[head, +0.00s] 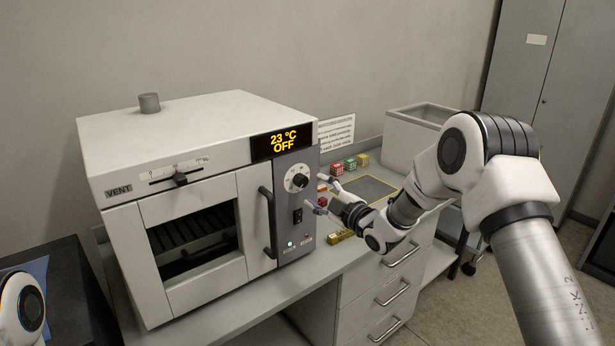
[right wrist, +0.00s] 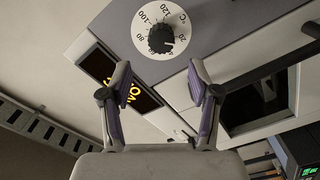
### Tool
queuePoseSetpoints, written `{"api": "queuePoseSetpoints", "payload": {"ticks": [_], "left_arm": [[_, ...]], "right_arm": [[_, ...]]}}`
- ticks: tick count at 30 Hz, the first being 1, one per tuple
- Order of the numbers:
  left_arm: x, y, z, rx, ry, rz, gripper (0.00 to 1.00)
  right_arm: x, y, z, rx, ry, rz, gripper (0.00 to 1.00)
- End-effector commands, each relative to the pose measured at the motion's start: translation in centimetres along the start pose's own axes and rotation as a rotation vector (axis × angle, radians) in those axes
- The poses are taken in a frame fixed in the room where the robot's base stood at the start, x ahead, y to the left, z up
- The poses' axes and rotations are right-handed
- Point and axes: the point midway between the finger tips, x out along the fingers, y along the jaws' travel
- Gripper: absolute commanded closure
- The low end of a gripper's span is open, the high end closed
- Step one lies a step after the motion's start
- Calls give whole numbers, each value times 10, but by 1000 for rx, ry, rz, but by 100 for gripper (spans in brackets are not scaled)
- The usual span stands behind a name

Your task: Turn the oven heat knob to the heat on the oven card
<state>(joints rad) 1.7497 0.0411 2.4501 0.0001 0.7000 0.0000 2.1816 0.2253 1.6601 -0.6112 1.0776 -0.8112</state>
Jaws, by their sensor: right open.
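The oven's heat knob (head: 299,181) is black on a round white dial on the oven's (head: 200,140) right front panel. In the right wrist view the knob (right wrist: 161,38) sits just beyond my fingertips, with dial figures including 20, 80, 100 and 120 °C; its exact setting is too small to read. My right gripper (head: 316,190) is open and empty in front of the knob, apart from it; it also shows in the right wrist view (right wrist: 158,75). A white printed card (head: 337,130) stands behind the oven, partly hidden, its text unreadable. My left gripper is out of view.
A switch (head: 297,215) and a door handle (head: 268,222) lie near the knob. Small coloured blocks (head: 349,163), a dark mat (head: 368,187) and a grey bin (head: 408,140) stand right of the oven.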

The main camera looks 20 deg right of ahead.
Motion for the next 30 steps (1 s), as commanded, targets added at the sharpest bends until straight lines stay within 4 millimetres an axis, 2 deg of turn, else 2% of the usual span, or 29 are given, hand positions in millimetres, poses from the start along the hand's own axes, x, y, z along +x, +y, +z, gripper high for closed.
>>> {"api": "queuePoseSetpoints", "payload": {"ticks": [9,13,19,20,24,25,30], "left_arm": [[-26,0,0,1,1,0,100],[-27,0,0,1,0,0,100],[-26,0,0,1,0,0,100],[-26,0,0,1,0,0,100],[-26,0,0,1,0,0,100],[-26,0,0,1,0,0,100],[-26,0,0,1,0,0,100]], "right_arm": [[57,0,0,0,-1,-3,38],[67,-2,0,1,-1,-2,38],[68,-3,1,3,-2,-3,38],[68,-3,1,3,-2,-3,42],[68,-3,1,3,-2,-3,91],[68,-3,1,3,-2,-3,98],[68,-3,1,4,-2,-2,98]]}}
